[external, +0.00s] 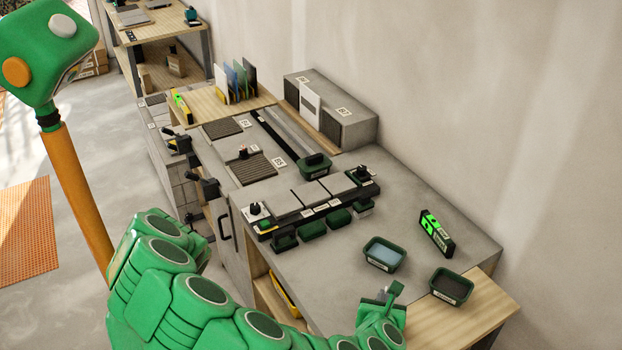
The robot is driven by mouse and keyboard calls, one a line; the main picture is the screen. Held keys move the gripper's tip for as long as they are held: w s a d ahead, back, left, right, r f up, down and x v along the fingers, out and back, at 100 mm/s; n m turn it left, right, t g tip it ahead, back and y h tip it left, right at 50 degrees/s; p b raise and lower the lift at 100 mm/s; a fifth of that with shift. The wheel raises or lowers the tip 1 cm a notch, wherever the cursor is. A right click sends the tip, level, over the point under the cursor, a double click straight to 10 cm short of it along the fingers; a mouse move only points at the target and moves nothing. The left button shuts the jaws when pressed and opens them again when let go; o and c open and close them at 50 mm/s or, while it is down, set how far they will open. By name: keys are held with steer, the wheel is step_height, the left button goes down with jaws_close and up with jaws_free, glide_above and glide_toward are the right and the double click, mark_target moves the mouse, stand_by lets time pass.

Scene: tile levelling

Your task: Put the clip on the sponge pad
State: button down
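A small dark green tray with a pale blue pad (382,252) in it, which looks like the sponge pad, sits on the grey worktop near its front right. My gripper (389,297) is low at the worktop's front edge, just below that tray in the picture. My green arm hides part of it, and I cannot tell whether it is open or shut or holds anything. I cannot pick out the clip for certain. Small dark green and black parts (338,218) line the front of the tile rig.
A second dark tray (452,286) stands to the right, and a black-and-green level (436,233) lies behind. The tile rig (310,196) with grey tiles fills the worktop's left. A grey box (354,119) stands by the wall. Bare worktop lies between rig and level.

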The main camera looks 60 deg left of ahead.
steer(key=shift+w+d+f, duration=0.3)
steer(key=shift+w+f, duration=0.35)
steer(key=shift+f, duration=1.7)
steer(key=shift+f, duration=0.1)
steer(key=c, duration=1.3)
jaws_free()
steer(key=shift+c, duration=0.2)
